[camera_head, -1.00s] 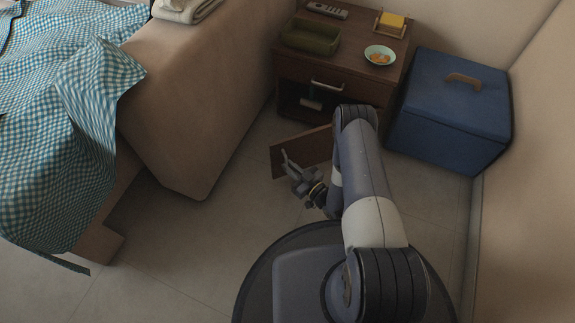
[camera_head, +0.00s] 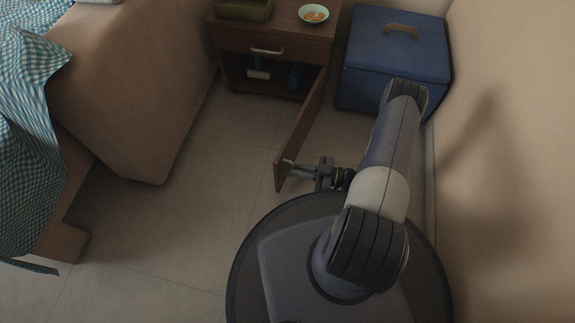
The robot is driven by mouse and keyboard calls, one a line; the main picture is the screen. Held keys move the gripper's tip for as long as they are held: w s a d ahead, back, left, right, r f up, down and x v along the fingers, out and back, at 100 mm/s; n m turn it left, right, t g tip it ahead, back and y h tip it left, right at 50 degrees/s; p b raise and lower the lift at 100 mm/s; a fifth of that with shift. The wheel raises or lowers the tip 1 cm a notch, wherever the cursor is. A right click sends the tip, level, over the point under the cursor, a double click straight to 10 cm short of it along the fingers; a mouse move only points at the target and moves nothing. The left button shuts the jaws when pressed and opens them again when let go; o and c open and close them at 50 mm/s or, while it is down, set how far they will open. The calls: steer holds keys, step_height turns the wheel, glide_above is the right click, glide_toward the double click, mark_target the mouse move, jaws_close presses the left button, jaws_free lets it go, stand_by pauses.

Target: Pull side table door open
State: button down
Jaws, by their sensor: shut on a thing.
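The side table (camera_head: 290,43) is dark wood and stands at the back between the sofa and the blue box. Its door (camera_head: 304,127) stands swung out wide from the right side of the lower compartment, toward me. The compartment (camera_head: 271,76) shows open, with a white item and dark blue items inside. My gripper (camera_head: 296,168) is at the near, free end of the door, low over the floor, and is shut on it. The exact grip on the handle is too small to make out.
A blue lidded box (camera_head: 396,60) stands right of the table, near the wall (camera_head: 505,150). A beige sofa (camera_head: 135,85) with a checked cloth (camera_head: 25,130) is on the left. A bowl (camera_head: 313,14) and a green tray (camera_head: 243,9) sit on the table. Floor left of the door is clear.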

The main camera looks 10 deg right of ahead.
steer(key=w+v, duration=0.1)
steer(key=v, duration=0.5)
steer(key=shift+w+d+t, duration=0.15)
steer(key=shift+d+t, duration=0.15)
steer(key=c, duration=1.5)
jaws_free()
steer(key=shift+w, duration=0.1)
steer(key=p+v, duration=0.2)
steer(key=v, duration=0.8)
steer(key=shift+s+d+r, duration=0.15)
steer(key=shift+s+d, duration=0.05)
steer(key=shift+s, duration=0.1)
